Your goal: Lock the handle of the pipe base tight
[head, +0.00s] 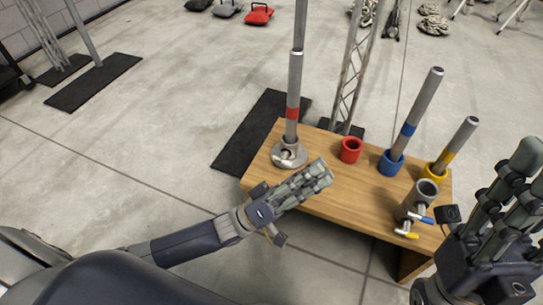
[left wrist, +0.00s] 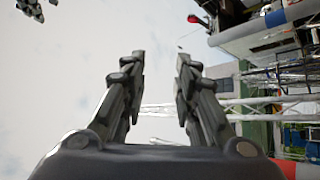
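A round metal pipe base (head: 290,153) sits at the left end of the wooden table. A tall silver pipe with a red band (head: 293,95) stands upright in it. A small light handle seems to show on the base, but its position is too small to tell. My left gripper (head: 326,172) is just right of and in front of this base, apart from it as far as I can tell. The left wrist view shows its fingers (left wrist: 160,55) apart with nothing between them. My right gripper (head: 520,165) is at the right edge, fingers up, spread and empty.
The wooden table (head: 340,195) also bears a red cup (head: 350,150), a blue holder (head: 391,162) and a yellow holder (head: 434,171) with leaning pipes, and a grey cylinder (head: 412,205) with blue and yellow handles. A lattice post (head: 352,75) stands behind the table.

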